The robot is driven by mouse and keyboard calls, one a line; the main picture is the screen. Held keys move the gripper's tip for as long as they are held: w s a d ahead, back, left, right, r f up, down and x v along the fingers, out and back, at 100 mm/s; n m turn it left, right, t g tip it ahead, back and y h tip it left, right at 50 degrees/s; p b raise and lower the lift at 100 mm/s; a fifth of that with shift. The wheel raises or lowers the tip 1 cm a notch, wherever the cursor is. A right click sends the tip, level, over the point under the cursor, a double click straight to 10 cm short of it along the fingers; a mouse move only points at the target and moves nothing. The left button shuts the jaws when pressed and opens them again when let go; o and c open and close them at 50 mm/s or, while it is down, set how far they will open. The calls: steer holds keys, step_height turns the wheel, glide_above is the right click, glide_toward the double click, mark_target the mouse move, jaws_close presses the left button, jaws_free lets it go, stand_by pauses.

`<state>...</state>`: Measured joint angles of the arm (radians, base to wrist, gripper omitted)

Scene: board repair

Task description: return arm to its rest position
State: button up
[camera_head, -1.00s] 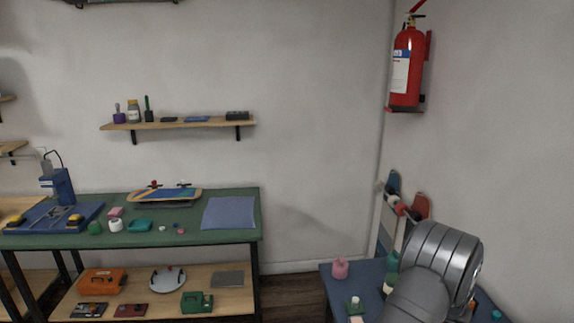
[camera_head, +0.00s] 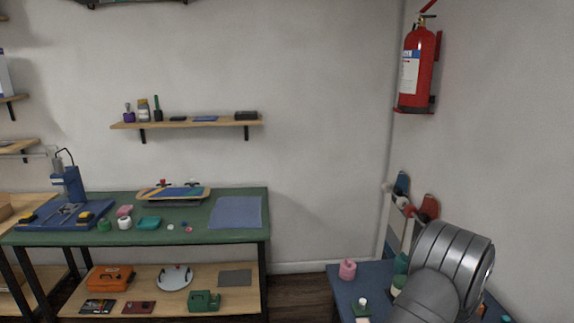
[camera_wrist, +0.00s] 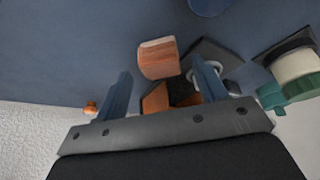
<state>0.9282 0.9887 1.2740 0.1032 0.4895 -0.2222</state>
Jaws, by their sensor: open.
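My gripper (camera_wrist: 162,88) shows in the wrist view with its two blue fingers spread wide apart and nothing held between them. Beyond the fingers is a blue surface with an orange-brown block (camera_wrist: 158,57) and other orange and black items close behind the gripper's bar. Whether the fingers touch any of these I cannot tell. In the head view my grey arm link is at the lower right, over the blue table (camera_head: 345,290); the gripper itself is hidden there.
Skateboards (camera_head: 425,209) lean at the wall behind. A green bench (camera_head: 120,236) with tools and a skateboard (camera_head: 173,193) is at left. A fire extinguisher (camera_head: 417,68) hangs above right. Floor shows between bench and table.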

steer(key=v, duration=1)
steer(key=x, duration=1.2)
steer(key=shift+a+f, duration=0.1)
steer(key=shift+f, duration=0.1)
steer(key=r, duration=0.3)
steer(key=s+r, duration=0.1)
steer(key=r, duration=0.1)
steer(key=shift+r, duration=0.1)
steer(key=s+d+r, duration=0.2)
steer(key=s+r, duration=0.4)
steer(key=s, duration=0.4)
steer(key=w+a+f, duration=0.1)
steer(key=w+a, duration=1.3)
steer(key=a, duration=0.4)
steer(key=shift+a+f, duration=0.2)
steer(key=shift+f, duration=0.05)
